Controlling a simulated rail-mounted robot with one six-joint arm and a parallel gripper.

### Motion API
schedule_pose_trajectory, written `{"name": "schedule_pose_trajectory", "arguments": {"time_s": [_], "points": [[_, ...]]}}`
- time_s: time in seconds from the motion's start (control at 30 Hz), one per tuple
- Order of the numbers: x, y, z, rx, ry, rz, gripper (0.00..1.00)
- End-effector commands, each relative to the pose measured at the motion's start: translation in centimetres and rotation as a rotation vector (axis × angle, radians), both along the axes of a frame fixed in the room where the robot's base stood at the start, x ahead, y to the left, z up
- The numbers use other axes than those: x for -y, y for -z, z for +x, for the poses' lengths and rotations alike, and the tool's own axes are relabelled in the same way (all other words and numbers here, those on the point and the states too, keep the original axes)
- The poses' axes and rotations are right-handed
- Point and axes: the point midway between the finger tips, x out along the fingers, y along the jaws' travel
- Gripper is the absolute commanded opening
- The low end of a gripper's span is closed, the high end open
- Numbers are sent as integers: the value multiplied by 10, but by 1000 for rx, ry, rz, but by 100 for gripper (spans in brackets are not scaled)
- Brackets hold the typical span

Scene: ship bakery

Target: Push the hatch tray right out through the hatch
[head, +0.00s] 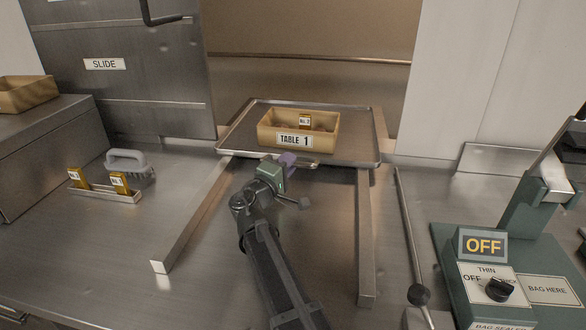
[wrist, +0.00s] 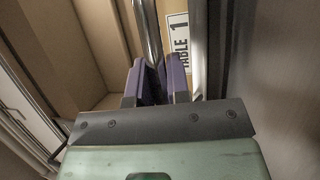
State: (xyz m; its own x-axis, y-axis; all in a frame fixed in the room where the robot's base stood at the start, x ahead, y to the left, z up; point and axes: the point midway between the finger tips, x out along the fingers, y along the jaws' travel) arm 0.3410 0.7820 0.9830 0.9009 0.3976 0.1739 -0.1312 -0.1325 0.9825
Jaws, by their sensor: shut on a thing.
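The hatch tray (head: 355,148) is a flat metal tray with a raised rim, lying across the hatch opening. Its near part rests over two metal rails and its far part is in the opening. A tan box labelled TABLE 1 (head: 270,132) stands upright on it, with a small yellow tag marked No. 2 (head: 305,121) inside. My gripper (head: 296,161) is at the tray's near edge, its purple fingers shut on the tray's near rim. In the wrist view the fingers (wrist: 158,82) close around a shiny metal edge beside the TABLE 1 label (wrist: 179,48). The exact grip is partly hidden.
Left and right guide rails (head: 190,218) (head: 366,235) run toward me. A SLIDE panel (head: 105,64) stands left of the opening. A rack with yellow tags (head: 105,192) and a grey-handled tool (head: 128,162) lie left. A bag sealer reading OFF (head: 483,246) and a rod (head: 410,240) are right.

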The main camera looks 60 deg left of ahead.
Motion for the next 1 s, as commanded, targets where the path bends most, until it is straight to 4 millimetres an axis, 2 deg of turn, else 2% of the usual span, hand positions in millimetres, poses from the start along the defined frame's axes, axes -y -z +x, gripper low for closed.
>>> {"name": "schedule_pose_trajectory", "arguments": {"time_s": [0.37, 0.4, 0.53, 0.83, 1.0], "points": [[-5, -1, 2, 2, -4, 0, 0], [-5, -1, 2, 2, -4, 0, 21], [-4, -1, 2, 2, -4, 0, 41], [-2, 0, -1, 1, -3, 0, 42], [7, 5, -20, 2, -5, 0, 42]]}}
